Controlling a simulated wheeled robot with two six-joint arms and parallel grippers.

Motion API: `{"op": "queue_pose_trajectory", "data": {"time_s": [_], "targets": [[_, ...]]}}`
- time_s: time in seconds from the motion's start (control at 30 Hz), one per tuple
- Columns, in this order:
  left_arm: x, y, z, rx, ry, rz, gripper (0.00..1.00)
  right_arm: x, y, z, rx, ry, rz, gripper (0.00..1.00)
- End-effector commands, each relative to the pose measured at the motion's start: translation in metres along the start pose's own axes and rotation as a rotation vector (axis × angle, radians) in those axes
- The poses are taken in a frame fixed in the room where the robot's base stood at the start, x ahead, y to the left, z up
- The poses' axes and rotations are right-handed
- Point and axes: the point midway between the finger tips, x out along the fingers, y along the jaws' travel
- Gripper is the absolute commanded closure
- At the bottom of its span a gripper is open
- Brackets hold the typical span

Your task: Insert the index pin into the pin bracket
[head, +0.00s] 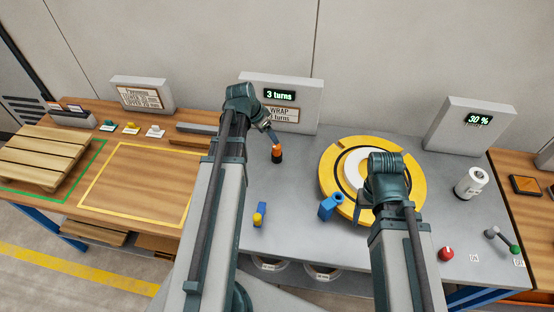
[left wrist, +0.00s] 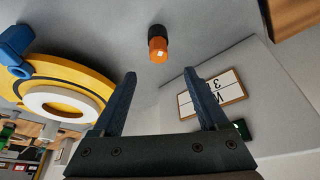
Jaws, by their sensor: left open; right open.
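A small upright piece with an orange top and black base (head: 277,153) stands on the grey table; it also shows in the left wrist view (left wrist: 158,48). A blue block with a yellow part (head: 259,215) is nearer the front. I cannot tell for sure which is the index pin. A blue bracket-like block with a hole (head: 328,207), perhaps the pin bracket, is at the front-left edge of the yellow turntable (head: 328,172). My left gripper (head: 270,130) is open and empty, close to the orange-topped piece. My right gripper (head: 384,205) is open over the turntable's front, its fingers partly hidden.
A display panel reading 3 turns (head: 302,118) stands behind the left gripper. A 30 % display (head: 470,125), a white cylinder (head: 471,183), a red knob (head: 446,254) and a green-ended lever (head: 502,240) are at right. A wooden pallet (head: 45,158) lies far left.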

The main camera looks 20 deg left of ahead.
Motion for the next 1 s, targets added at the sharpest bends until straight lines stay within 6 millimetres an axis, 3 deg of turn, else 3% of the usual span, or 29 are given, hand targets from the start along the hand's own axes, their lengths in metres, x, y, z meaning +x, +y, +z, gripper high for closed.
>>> {"op": "queue_pose_trajectory", "data": {"time_s": [0.03, 0.3, 0.67, 1.0], "targets": [[0.016, 0.000, 0.002, 0.001, 0.000, 0.000, 0.23, 0.015, -0.002, -0.001, 0.000, 0.000, 0.000, 0.31], [0.053, 0.000, 0.002, 0.000, 0.000, 0.000, 0.23, 0.049, -0.005, -0.003, 0.000, 0.000, 0.000, 0.31], [0.060, 0.001, 0.000, 0.000, 0.000, 0.000, 0.23, 0.056, -0.005, -0.003, 0.000, 0.000, 0.000, 0.31], [0.101, 0.002, 0.001, 0.000, 0.000, 0.000, 0.23, 0.093, -0.009, -0.005, 0.000, 0.000, 0.000, 0.31]]}}
